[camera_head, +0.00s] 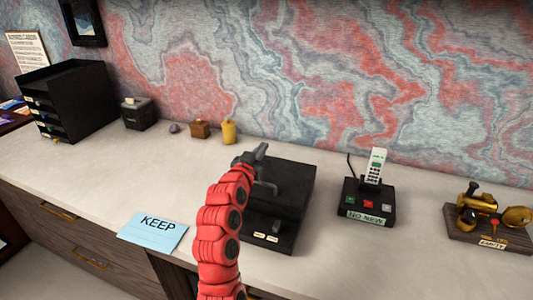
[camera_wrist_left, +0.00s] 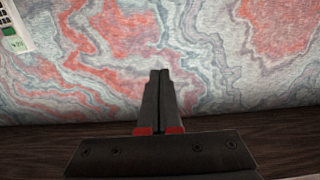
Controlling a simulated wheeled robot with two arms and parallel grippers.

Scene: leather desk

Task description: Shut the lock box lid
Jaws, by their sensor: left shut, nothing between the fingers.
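The black lock box (camera_head: 293,190) stands in the middle of the desk, with small pale labels on its front edge. My red left arm covers its left side, and I cannot tell how far its lid stands open. My left gripper (camera_head: 262,150) is at the box's back left corner, above or just beside it; whether it touches is unclear. In the left wrist view the gripper's two fingers (camera_wrist_left: 158,85) lie together with nothing between them, pointing at the wall. My right gripper is not in view.
A phone on a black base (camera_head: 368,200) stands right of the box, and a brass item on a wooden base (camera_head: 490,218) farther right. A blue KEEP card (camera_head: 153,233) lies left. Small objects and a black drawer rack (camera_head: 66,100) stand back left. The patterned wall is close behind.

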